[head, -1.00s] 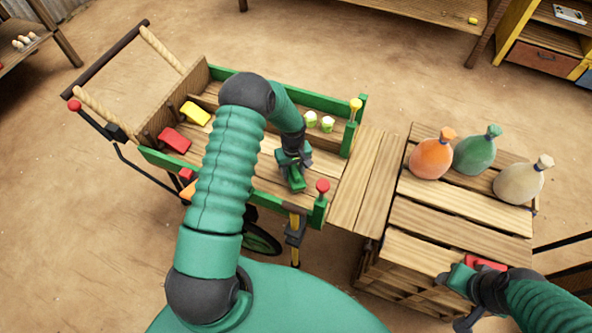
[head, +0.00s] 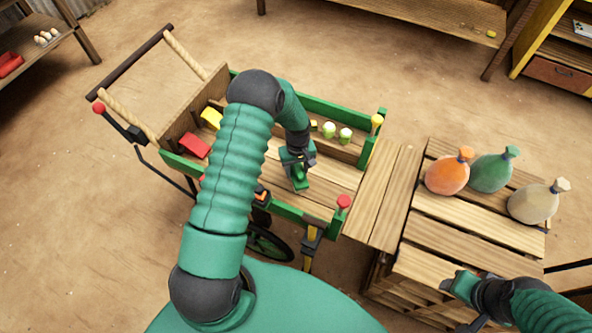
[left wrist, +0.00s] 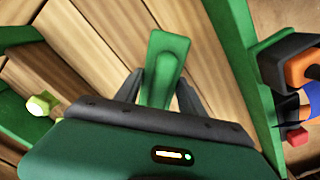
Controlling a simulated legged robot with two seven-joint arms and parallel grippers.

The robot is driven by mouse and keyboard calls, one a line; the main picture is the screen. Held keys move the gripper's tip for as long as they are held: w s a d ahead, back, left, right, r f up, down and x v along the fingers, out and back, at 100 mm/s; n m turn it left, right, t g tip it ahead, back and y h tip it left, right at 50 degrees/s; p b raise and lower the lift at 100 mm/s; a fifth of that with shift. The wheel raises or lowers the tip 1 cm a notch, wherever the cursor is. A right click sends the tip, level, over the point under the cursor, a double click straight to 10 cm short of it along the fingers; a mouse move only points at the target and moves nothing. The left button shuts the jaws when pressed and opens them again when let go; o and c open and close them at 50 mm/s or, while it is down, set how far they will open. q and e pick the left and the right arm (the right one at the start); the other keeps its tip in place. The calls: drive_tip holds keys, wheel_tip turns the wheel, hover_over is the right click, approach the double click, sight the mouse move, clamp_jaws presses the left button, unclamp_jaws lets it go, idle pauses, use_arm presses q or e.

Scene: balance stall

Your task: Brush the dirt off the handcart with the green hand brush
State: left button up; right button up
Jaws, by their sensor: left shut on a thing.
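The green hand brush (head: 300,180) is held in my left gripper (head: 297,166), low over the plank bed of the handcart (head: 330,185). The left wrist view shows a green flat part of the brush (left wrist: 165,62) between the two dark fingers, over the planks. I cannot tell whether its bristles touch the bed. The handcart has green side rails, a red-knobbed post and a yellow-knobbed post. No dirt is clearly visible on the bare planks; my left arm hides part of the bed. My right gripper (head: 458,302) is over the slatted crate's near edge, its jaws unclear.
Red (head: 195,146) and yellow (head: 211,117) blocks and pale green-topped items (head: 337,133) sit in the cart. Orange (head: 446,174), green (head: 490,172) and cream (head: 533,203) sacks stand on the slatted crate (head: 460,222) at right.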

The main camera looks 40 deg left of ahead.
sight(297, 166)
use_arm(q)
wheel_tip(297, 166, up, 2)
drive_tip(key=shift+d+r+p, duration=0.1)
drive_tip(key=shift+d+p, duration=0.05)
drive_tip(key=shift+p, duration=0.4)
drive_tip(key=shift+r+p, duration=0.55)
drive_tip(key=shift+r, duration=0.05)
drive_tip(key=shift+a+r, duration=0.15)
drive_tip(key=shift+a, duration=0.2)
drive_tip(key=shift+d+r, duration=0.1)
drive_tip(key=shift+d, duration=0.1)
